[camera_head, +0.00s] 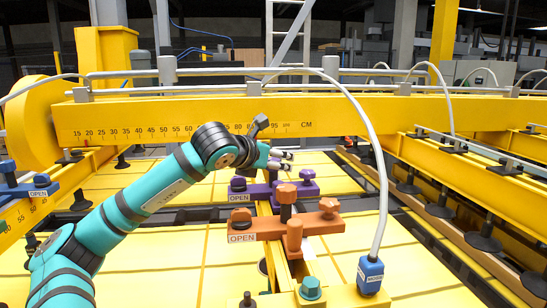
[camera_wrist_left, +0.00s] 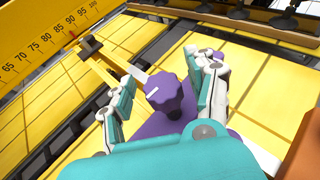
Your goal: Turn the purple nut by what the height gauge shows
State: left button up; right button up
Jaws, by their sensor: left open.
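The purple nut (camera_wrist_left: 165,95) is a lobed knob with a white line on its top, standing on a purple bracket (camera_wrist_left: 150,127) in the left wrist view. In the head view the purple nut (camera_head: 307,175) stands at the bracket's right end. My left gripper (camera_head: 285,160) is just above and left of it there. In the wrist view its open fingers (camera_wrist_left: 160,75) lie on either side of the nut, with visible gaps. The height gauge (camera_head: 180,130) is a centimetre scale on the yellow beam; a small red mark (camera_wrist_left: 72,34) shows near 85 to 90. My right gripper is out of view.
An orange bracket (camera_head: 268,224) with orange knobs stands just in front of the purple one, labelled OPEN. Yellow panels (camera_head: 160,255) spread below. Black suction cups (camera_head: 485,235) hang at right.

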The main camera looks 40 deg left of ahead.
pick_arm(q)
jog(key=c, duration=0.4)
grip_shut()
jog(key=shift+f, duration=0.1)
